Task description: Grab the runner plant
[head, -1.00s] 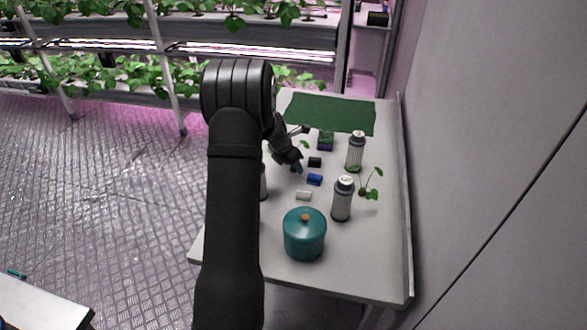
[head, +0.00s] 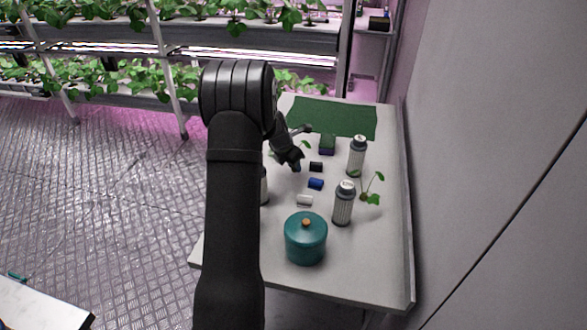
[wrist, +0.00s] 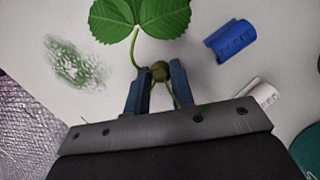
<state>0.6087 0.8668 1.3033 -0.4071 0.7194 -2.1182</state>
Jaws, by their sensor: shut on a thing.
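My gripper (wrist: 160,85) is shut on a runner plant (wrist: 140,22), with its two blue fingers around the brownish crown at the stem's base. Bright green leaves spread beyond the fingertips in the wrist view, and a thin stem hangs between the fingers. In the head view my gripper (head: 297,165) is over the left part of the table, partly behind my arm. A small leaf of the held plant (head: 305,144) shows beside it. A second plant (head: 371,192) with a few leaves is at the table's right side, beside the bottles.
The grey table (head: 385,245) holds a teal lidded pot (head: 305,240), grey bottles (head: 343,205) (head: 356,157), a blue cylinder (head: 315,184), a white one (head: 304,201) and a black one (head: 316,167). A dark box (head: 327,145) stands before a green mat (head: 335,117).

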